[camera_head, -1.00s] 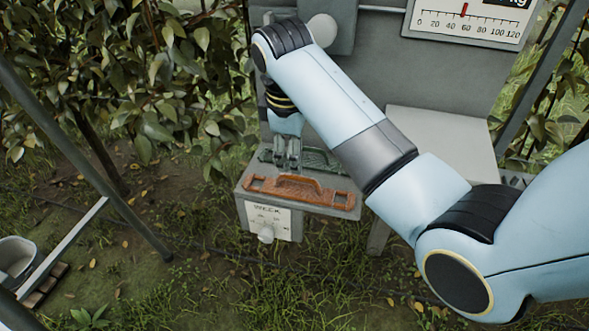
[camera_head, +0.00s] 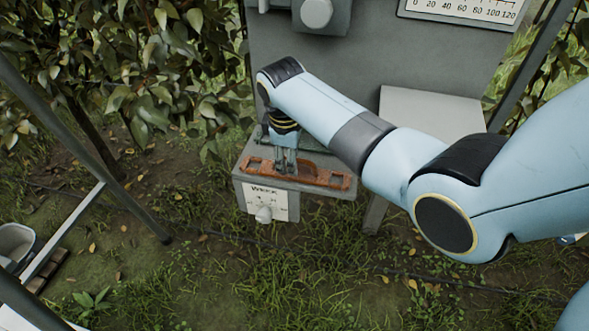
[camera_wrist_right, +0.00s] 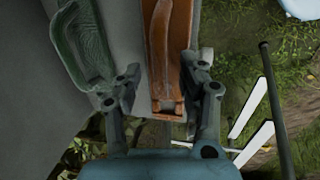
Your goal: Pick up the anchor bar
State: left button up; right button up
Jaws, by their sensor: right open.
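An orange-brown bar (camera_head: 325,178) with a raised, arched middle lies on a small grey shelf (camera_head: 240,172). I cannot tell for sure whether it is the anchor bar. It also shows in the wrist view (camera_wrist_right: 162,65), running away between the fingers. My right gripper (camera_head: 286,166) points down over the bar, left of its middle. In the wrist view my right gripper (camera_wrist_right: 165,78) is open, a finger on each side of the bar, and nothing is held. A green ridged piece (camera_wrist_right: 84,45) lies beside it, left of the left finger. My left gripper is not in view.
A grey panel (camera_head: 370,60) with a white scale dial (camera_head: 465,10) stands behind the shelf. Leafy branches and dark posts are at the left. Grass in front is clear.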

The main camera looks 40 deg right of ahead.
grip_shut()
jog(key=shift+r, duration=0.15)
dwell(0.4)
